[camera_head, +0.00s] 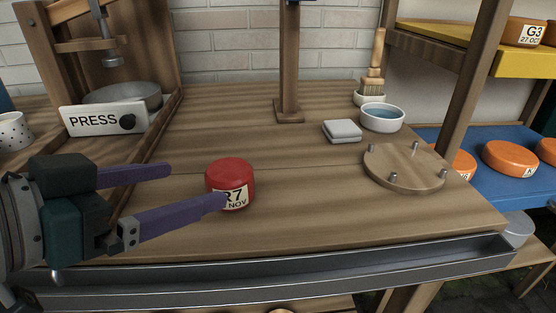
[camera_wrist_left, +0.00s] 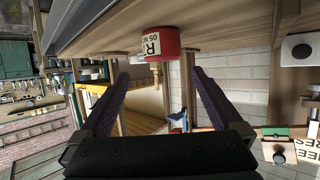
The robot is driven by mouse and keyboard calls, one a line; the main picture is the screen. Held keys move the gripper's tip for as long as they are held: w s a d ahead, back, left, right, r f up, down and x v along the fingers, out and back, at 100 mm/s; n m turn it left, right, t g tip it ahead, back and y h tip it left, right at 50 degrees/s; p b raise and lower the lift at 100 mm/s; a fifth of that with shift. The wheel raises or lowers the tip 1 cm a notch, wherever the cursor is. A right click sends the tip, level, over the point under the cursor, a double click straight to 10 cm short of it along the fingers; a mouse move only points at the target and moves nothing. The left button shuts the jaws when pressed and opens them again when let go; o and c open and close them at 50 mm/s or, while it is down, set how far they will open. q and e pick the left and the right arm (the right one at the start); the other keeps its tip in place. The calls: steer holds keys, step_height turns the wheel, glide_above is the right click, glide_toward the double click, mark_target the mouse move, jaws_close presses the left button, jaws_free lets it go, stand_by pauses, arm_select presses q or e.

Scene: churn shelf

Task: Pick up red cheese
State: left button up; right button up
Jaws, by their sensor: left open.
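The red cheese (camera_head: 229,177) is a short round block with a pale label reading R7 and NOV. It sits upright on the wooden table (camera_head: 300,215), left of the middle. My left gripper (camera_head: 198,185) is open, its two purple fingers pointing right toward the cheese. The nearer finger's tip overlaps the label's left edge in the head view; I cannot tell whether it touches. The farther finger ends short of the cheese. In the left wrist view, the red cheese (camera_wrist_left: 170,42) shows beyond the fingertips, between the two fingers (camera_wrist_left: 155,82). My right gripper is not in view.
A press with a PRESS sign (camera_head: 105,119) stands at the back left. A wooden post (camera_head: 289,70), folded cloth (camera_head: 342,131), water bowl (camera_head: 381,117) and round pegged board (camera_head: 404,168) are right. A metal gutter (camera_head: 280,275) runs along the front edge. Orange cheeses (camera_head: 510,157) sit on shelves at right.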

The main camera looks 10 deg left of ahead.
mark_target(214, 178)
arm_select(q)
steer(key=b+x, duration=0.1)
steer(key=x, duration=0.3)
steer(key=shift+w, duration=0.1)
steer(key=b+x, duration=0.1)
steer(key=x, duration=0.4)
steer(key=shift+w+a+f+b, duration=0.15)
steer(key=shift+f+b, duration=0.25)
steer(key=c, duration=1.3)
steer(key=shift+c, duration=0.5)
steer(key=shift+r, duration=0.15)
